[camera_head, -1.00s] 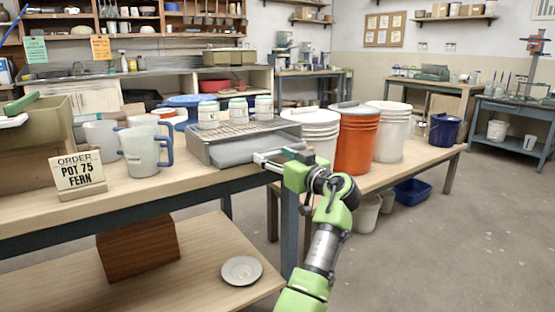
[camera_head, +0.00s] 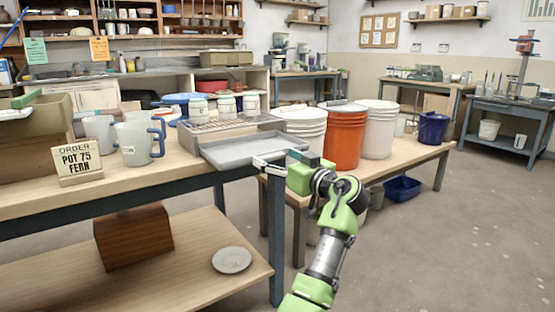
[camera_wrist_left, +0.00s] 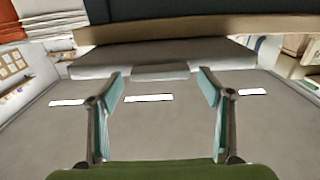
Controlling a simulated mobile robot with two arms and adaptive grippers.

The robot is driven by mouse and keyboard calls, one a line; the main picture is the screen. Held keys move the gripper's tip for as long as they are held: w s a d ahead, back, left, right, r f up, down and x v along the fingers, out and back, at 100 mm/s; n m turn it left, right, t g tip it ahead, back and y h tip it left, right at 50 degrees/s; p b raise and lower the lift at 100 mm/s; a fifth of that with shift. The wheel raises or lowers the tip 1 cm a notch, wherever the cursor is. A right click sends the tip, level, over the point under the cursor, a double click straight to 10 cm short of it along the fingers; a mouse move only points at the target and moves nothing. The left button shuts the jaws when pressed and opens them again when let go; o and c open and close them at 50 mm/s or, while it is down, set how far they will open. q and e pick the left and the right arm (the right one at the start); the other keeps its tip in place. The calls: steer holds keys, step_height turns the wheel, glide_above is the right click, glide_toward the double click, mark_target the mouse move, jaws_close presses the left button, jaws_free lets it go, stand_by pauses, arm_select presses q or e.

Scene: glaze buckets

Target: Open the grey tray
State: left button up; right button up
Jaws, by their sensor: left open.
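The grey tray (camera_head: 238,152) sticks out toward me from the metal housing with a wire rack on top (camera_head: 228,124), on the near table. Its flat inside shows in the head view. My left gripper (camera_head: 283,162) is at the tray's front right end. In the left wrist view the tray's front (camera_wrist_left: 100,62) lies just ahead of my left gripper (camera_wrist_left: 160,88), whose fingers are apart. A small grey tab (camera_wrist_left: 160,72) on the tray front sits between the fingertips; I cannot tell whether they touch it. My right gripper is in neither view.
Several small lidded jars (camera_head: 225,107) stand on the rack. Mugs (camera_head: 135,143) and an order sign (camera_head: 77,162) stand to its left. White buckets (camera_head: 379,130) and an orange bucket (camera_head: 343,138) stand on a lower bench to the right. The floor (camera_head: 450,230) at right is clear.

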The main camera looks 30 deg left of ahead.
arm_select(q)
steer(key=shift+d, duration=0.1)
steer(key=v, duration=1.2)
